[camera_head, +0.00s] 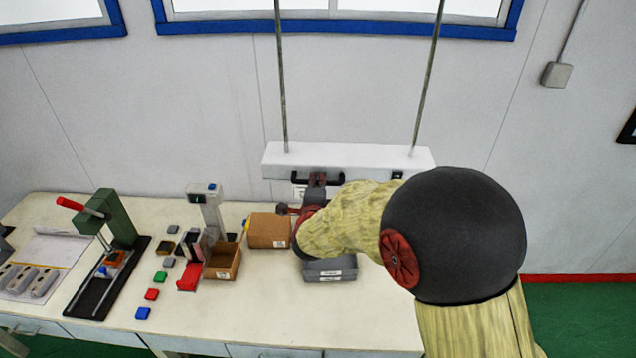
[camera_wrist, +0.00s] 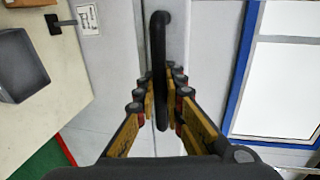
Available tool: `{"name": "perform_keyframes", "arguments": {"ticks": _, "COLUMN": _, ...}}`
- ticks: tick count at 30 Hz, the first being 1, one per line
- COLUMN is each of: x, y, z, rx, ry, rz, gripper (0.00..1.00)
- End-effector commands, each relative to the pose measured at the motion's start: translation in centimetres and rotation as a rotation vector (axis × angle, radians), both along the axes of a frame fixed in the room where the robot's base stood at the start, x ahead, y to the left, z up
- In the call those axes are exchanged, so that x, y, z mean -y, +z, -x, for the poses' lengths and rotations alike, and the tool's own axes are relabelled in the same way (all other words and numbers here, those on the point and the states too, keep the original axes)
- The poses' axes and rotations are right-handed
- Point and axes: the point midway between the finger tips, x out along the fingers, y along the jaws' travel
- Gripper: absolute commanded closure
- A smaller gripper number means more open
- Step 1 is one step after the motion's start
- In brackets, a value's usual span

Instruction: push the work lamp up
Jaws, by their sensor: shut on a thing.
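The work lamp (camera_head: 350,158) is a long white box hanging from two thin rods above the back of the table. Its black handle is on the front side; in the wrist view the handle (camera_wrist: 158,60) runs upright between my fingers. My gripper (camera_head: 317,180) is at the lamp's front, left of its middle. In the wrist view my gripper (camera_wrist: 162,100) has its fingers closed in on both sides of the handle. My arm hides part of the lamp's lower front.
Below stands a grey bin (camera_head: 330,270) beside cardboard boxes (camera_head: 268,230). A green press (camera_head: 118,218) and several small coloured blocks are on the left of the table (camera_head: 270,325). A blue-framed window (camera_head: 340,27) is on the wall behind the rods.

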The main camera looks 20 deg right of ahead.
Motion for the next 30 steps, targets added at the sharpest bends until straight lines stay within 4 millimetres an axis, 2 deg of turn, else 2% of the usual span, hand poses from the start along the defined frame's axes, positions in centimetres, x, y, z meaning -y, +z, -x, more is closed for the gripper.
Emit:
{"name": "perform_keyframes", "arguments": {"ticks": 11, "x": 0.0, "y": 0.4, "z": 0.0, "rx": 0.0, "ry": 0.0, "rz": 0.0, "gripper": 1.0}}
{"name": "perform_keyframes", "arguments": {"ticks": 14, "x": 0.0, "y": 2.2, "z": -0.1, "rx": 0.006, "ry": -0.002, "rz": -0.001, "gripper": 1.0}}
{"name": "perform_keyframes", "arguments": {"ticks": 19, "x": 0.0, "y": 7.5, "z": -0.1, "rx": 0.011, "ry": -0.001, "rz": -0.002, "gripper": 1.0}}
{"name": "perform_keyframes", "arguments": {"ticks": 24, "x": 0.0, "y": 11.6, "z": -0.1, "rx": 0.009, "ry": -0.001, "rz": 0.0, "gripper": 1.0}}
{"name": "perform_keyframes", "arguments": {"ticks": 30, "x": 0.0, "y": 13.1, "z": 0.0, "rx": 0.005, "ry": 0.0, "rz": 0.0, "gripper": 1.0}}
